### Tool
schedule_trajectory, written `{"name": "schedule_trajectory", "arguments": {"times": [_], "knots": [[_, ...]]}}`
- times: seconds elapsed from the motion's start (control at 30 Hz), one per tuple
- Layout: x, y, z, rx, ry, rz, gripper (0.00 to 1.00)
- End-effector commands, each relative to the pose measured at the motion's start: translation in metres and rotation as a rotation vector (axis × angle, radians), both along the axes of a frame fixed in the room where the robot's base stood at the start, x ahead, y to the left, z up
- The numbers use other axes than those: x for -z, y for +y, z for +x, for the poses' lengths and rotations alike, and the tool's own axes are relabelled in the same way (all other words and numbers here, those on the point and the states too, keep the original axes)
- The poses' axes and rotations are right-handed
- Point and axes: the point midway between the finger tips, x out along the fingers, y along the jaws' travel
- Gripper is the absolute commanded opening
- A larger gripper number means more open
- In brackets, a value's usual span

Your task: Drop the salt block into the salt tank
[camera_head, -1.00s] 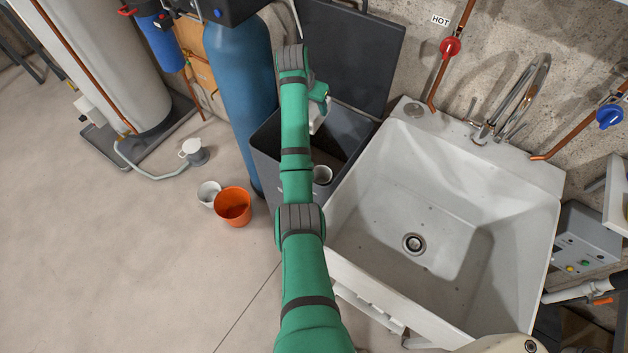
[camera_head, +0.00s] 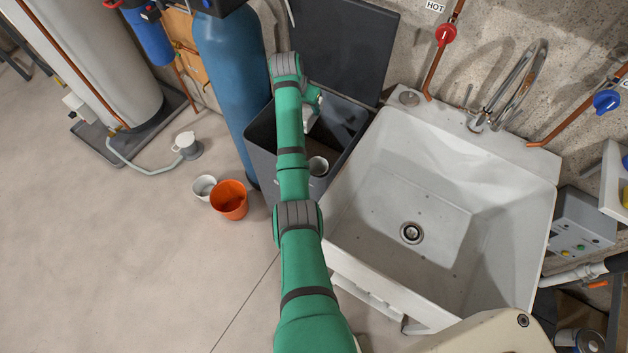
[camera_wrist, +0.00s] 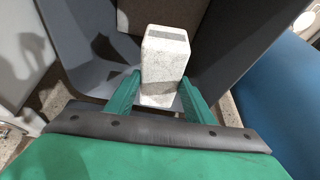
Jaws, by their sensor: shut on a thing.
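The salt block (camera_wrist: 163,62) is a pale, speckled box with a grey strip at its end. My gripper (camera_wrist: 160,88) is shut on it, one green finger on each side, in the wrist view. In the head view the block (camera_head: 310,119) shows as a small white piece below my gripper (camera_head: 313,103), over the opening of the salt tank. The salt tank (camera_head: 260,142) is a dark grey open bin between the blue cylinder and the sink. Its lid (camera_head: 338,48) stands open at the back. My arm hides part of the tank's opening and front.
A grey round tube (camera_head: 318,166) stands inside the tank's near right part. The white sink (camera_head: 385,165) is close on the right, the blue cylinder (camera_head: 225,85) on the left. An orange bucket (camera_head: 229,200) and a white bucket (camera_head: 203,187) stand on the floor.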

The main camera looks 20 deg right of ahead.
Motion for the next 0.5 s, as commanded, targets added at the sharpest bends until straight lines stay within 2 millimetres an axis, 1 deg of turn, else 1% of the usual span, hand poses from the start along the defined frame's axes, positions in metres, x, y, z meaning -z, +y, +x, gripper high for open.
{"name": "schedule_trajectory", "arguments": {"times": [0.33,0.37,0.4,0.43,0.5], "knots": [[-0.001,-0.0008,0.0014,0.0,-0.006,-0.003,0.0],[-0.001,-0.0008,0.0014,0.0,-0.006,-0.003,0.53],[-0.0008,-0.0007,0.0013,0.0,-0.005,-0.002,0.62],[-0.0005,-0.0007,0.0012,0.0,-0.005,-0.002,0.7],[0.0,-0.0006,0.0009,0.001,-0.004,-0.002,0.7]]}}
